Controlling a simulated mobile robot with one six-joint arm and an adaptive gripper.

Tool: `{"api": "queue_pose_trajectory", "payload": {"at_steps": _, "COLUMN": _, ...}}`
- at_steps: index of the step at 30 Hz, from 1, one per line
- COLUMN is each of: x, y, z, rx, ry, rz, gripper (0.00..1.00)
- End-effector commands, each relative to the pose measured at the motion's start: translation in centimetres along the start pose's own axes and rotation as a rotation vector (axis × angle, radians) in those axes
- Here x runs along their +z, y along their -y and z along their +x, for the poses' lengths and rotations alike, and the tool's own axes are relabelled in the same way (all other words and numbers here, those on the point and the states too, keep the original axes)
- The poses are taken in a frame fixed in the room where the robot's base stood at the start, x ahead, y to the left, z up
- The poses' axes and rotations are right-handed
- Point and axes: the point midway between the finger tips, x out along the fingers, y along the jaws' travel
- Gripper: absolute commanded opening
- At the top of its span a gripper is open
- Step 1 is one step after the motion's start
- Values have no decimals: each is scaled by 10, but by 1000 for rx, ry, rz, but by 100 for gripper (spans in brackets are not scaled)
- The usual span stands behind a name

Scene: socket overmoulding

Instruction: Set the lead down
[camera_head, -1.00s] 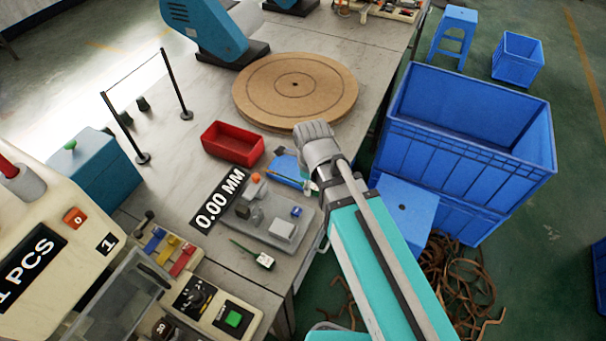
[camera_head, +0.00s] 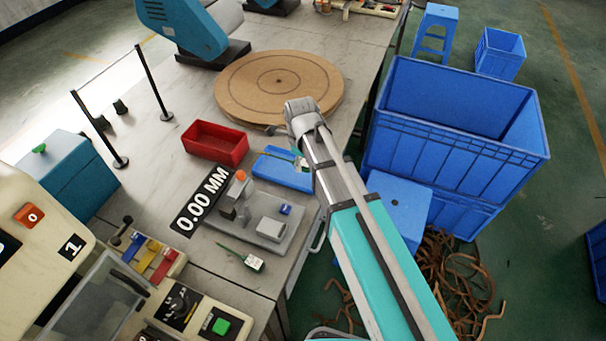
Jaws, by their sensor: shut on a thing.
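My arm reaches in from the lower right, and its wrist hides most of my gripper (camera_head: 302,158). A lead (camera_head: 299,164) with a small pale end and a thin greenish cable shows beside the wrist, at the gripper. It is over or near a flat blue tray (camera_head: 275,173) on the table; I cannot tell whether it touches. The fingers are too small and hidden to see clearly, but they are shut on the lead. Another lead (camera_head: 253,263), with a white end and green cable, lies on the table near the front edge.
A grey fixture plate (camera_head: 285,243) with small blocks stands before the blue tray. A red bin (camera_head: 215,146) and a round wooden turntable (camera_head: 280,85) are behind. A 0.00 MM display (camera_head: 203,200) lies left. Blue crates (camera_head: 455,150) and a stool (camera_head: 400,210) stand right of the table.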

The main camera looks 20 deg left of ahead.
Motion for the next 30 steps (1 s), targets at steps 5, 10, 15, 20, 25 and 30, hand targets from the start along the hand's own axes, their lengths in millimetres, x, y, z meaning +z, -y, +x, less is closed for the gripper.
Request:
{"api": "queue_pose_trajectory", "payload": {"at_steps": 5, "x": 6, "y": 14, "z": 20, "rx": 0, "ry": 0, "rz": 0, "gripper": 0}}
{"api": "queue_pose_trajectory", "payload": {"at_steps": 10, "x": 8, "y": 19, "z": 26, "rx": 0, "ry": 0, "rz": -1, "gripper": 0}}
{"api": "queue_pose_trajectory", "payload": {"at_steps": 15, "x": 8, "y": 20, "z": 26, "rx": 0, "ry": 0, "rz": -2, "gripper": 0}}
{"api": "queue_pose_trajectory", "payload": {"at_steps": 20, "x": 8, "y": 20, "z": 26, "rx": 0, "ry": 0, "rz": -2, "gripper": 0}}
{"api": "queue_pose_trajectory", "payload": {"at_steps": 25, "x": 9, "y": 21, "z": 29, "rx": 0, "ry": 0, "rz": -2, "gripper": 0}}
{"api": "queue_pose_trajectory", "payload": {"at_steps": 30, "x": 12, "y": 29, "z": 40, "rx": 0, "ry": 0, "rz": -2, "gripper": 0}}
